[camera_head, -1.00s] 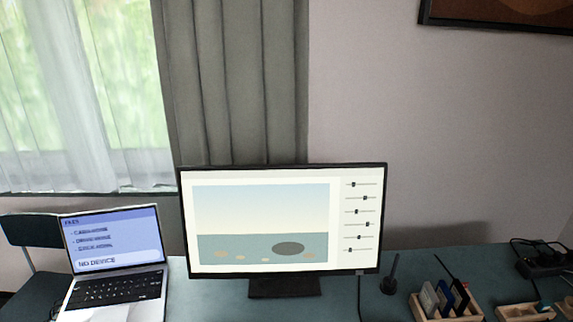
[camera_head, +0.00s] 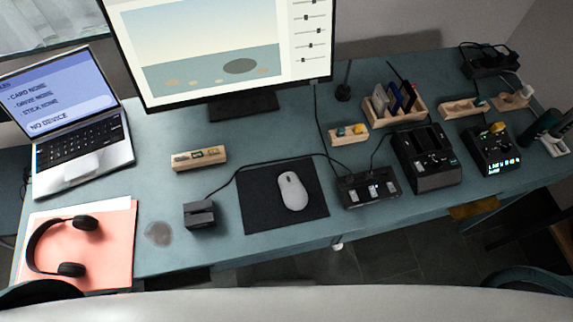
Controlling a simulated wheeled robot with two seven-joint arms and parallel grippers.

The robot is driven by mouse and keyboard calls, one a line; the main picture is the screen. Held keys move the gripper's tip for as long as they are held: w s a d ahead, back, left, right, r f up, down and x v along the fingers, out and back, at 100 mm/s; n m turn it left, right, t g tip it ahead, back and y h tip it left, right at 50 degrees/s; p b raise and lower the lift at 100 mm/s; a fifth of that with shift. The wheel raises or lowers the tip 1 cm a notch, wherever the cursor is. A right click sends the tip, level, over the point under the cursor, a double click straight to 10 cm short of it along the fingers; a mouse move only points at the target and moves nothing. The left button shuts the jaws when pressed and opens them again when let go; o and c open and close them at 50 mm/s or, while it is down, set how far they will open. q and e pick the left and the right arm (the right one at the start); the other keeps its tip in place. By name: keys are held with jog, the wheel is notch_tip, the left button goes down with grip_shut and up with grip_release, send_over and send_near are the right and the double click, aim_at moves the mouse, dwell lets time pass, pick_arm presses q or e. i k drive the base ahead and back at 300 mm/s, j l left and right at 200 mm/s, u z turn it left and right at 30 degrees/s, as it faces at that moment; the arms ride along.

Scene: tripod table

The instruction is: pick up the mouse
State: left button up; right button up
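A light grey mouse (camera_head: 292,190) lies on a dark mouse pad (camera_head: 256,203) near the middle of the table, toward its front edge. The mouse sits on the right part of the pad with clear pad around it. Neither of my grippers shows in the head view.
A teal table (camera_head: 300,112) carries a monitor (camera_head: 220,45), a laptop (camera_head: 85,140), headphones (camera_head: 71,268) on a pink folder (camera_head: 108,255), a small black box (camera_head: 199,214), a black hub (camera_head: 368,190) and charging docks (camera_head: 430,158). A cable runs behind the pad.

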aim_at(295, 196)
jog(key=l+u, duration=0.25)
jog(key=k+l+u, duration=0.25)
jog(key=l, duration=0.2)
jog(key=l+u, duration=0.25)
jog(key=k+l+u, duration=0.25)
jog(key=i+l, duration=0.1)
jog(key=l, duration=0.05)
